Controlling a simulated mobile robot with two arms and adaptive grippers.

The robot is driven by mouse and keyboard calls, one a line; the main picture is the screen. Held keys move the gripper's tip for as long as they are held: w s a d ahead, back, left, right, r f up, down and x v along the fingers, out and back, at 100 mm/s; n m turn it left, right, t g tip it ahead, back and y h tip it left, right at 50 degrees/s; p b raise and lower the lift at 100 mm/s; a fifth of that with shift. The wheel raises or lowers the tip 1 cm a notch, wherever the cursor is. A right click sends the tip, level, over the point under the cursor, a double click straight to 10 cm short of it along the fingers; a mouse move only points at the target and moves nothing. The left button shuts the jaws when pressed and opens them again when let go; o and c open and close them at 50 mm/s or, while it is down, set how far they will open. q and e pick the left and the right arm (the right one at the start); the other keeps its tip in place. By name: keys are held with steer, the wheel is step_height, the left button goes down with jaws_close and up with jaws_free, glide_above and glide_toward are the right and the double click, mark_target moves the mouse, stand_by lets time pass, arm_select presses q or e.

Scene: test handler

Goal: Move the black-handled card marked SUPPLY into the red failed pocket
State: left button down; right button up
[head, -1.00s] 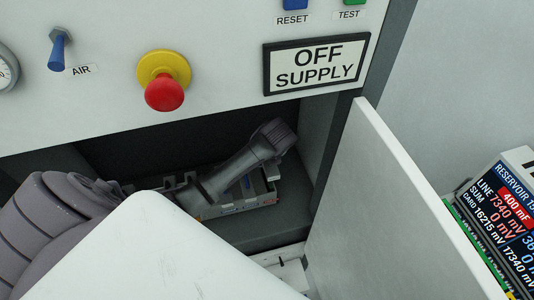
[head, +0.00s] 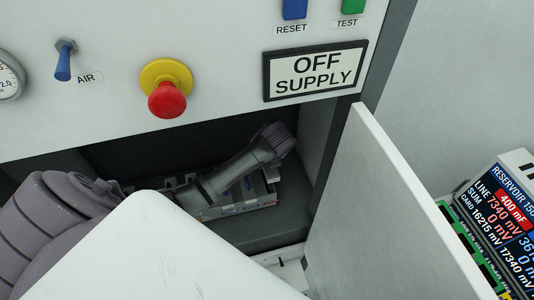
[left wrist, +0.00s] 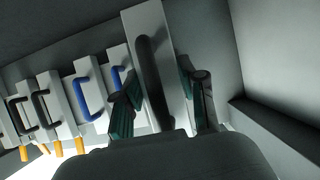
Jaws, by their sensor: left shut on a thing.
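In the left wrist view, my left gripper (left wrist: 162,100) has its two green-and-dark fingers on either side of a pale card (left wrist: 172,45) with a long black handle (left wrist: 150,72). It is shut on this card, which stands at the right end of a row of cards. The card's marking is not readable. In the head view my left arm reaches into the dark open bay below the panel, over a card rack (head: 238,203); its fingertips are hidden there. I cannot make out the red failed pocket. My right gripper is not in view.
Cards with blue handles (left wrist: 88,92) and black handles (left wrist: 40,108) stand left of the held card. An open white door (head: 385,215) flanks the bay's right side. A red stop button (head: 167,100) is above the bay, and a display (head: 505,225) is far right.

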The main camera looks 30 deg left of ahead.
mark_target(271, 170)
arm_select(q)
steer(key=shift+p, duration=0.35)
stand_by(0.4)
steer(key=shift+f+b, duration=0.5)
steer(key=shift+f, duration=0.75)
stand_by(0.5)
steer(key=shift+f+b, duration=1.55)
steer(key=shift+f, duration=1.9)
steer(key=c, duration=0.6)
jaws_free()
steer(key=v, duration=1.2)
steer(key=shift+d, duration=0.1)
